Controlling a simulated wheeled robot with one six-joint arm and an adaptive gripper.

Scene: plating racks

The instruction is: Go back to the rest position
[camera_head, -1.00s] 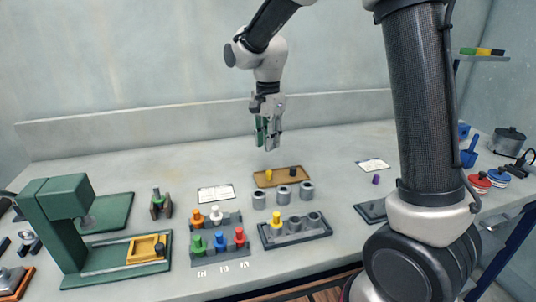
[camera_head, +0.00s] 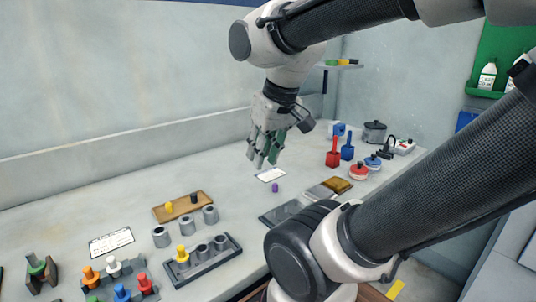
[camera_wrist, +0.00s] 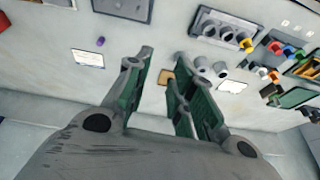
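My gripper (camera_head: 264,158) hangs above the table in the head view, pointing down, with nothing between its fingers. In the wrist view my gripper (camera_wrist: 160,68) shows its green-padded fingers spread apart with a clear gap between them. The gripper is well above the table (camera_head: 235,236) and touches nothing that I can see.

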